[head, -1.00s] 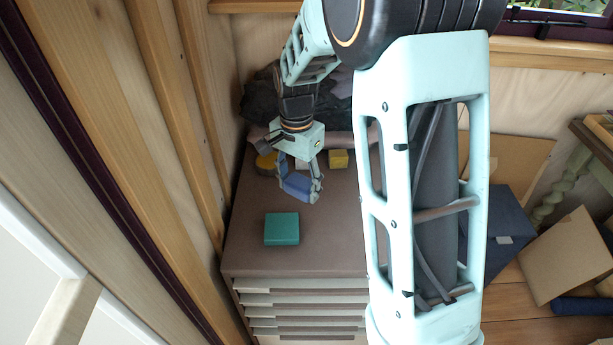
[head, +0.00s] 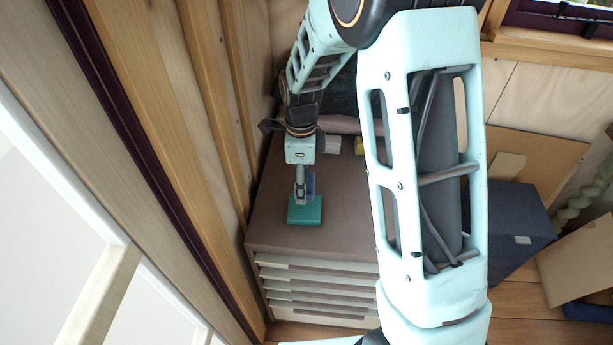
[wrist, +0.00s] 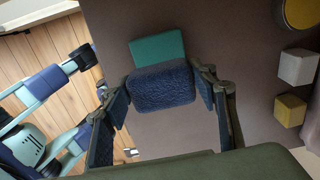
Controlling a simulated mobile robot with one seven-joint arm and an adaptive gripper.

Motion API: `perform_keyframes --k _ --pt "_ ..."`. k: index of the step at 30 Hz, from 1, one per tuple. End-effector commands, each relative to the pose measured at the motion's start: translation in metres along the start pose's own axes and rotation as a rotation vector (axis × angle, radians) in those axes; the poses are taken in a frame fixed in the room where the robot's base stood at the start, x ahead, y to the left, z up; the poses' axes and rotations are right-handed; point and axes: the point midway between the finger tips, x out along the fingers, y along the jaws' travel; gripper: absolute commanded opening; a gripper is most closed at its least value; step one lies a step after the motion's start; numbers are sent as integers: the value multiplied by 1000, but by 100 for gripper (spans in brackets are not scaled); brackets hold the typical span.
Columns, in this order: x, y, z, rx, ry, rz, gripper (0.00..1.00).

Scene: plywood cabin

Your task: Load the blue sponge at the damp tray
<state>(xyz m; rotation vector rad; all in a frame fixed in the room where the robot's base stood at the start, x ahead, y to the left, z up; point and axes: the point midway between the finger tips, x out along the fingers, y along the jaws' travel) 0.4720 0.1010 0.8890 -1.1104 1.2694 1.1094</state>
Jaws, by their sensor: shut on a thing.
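My gripper (head: 302,198) is shut on the blue sponge (wrist: 160,88), with one finger at each side of it. In the head view the sponge (head: 311,184) shows as a narrow blue strip beside the fingers. A flat teal piece (head: 305,216), which looks like the damp tray, lies on the brown cabinet top near its front. In the wrist view the sponge covers part of the teal piece (wrist: 158,46). I cannot tell whether the sponge touches it or hangs just above it.
The cabinet top (head: 270,232) is clear around the teal piece. A white cube (wrist: 298,66), a yellow cube (wrist: 291,109) and a yellow round thing (wrist: 302,12) stand further back on it. A wooden wall post (head: 215,150) runs close along the left. A dark blue box (head: 510,225) stands at right.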

Motion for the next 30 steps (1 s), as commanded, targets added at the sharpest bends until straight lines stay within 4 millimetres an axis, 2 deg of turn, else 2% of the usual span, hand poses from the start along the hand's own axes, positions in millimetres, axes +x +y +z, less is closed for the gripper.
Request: perform_keyframes --k 8,22,30 --pt "10 1 1 21 0 0 34" --pt "56 1 1 20 0 0 34" --pt "61 0 1 20 -1 0 34"
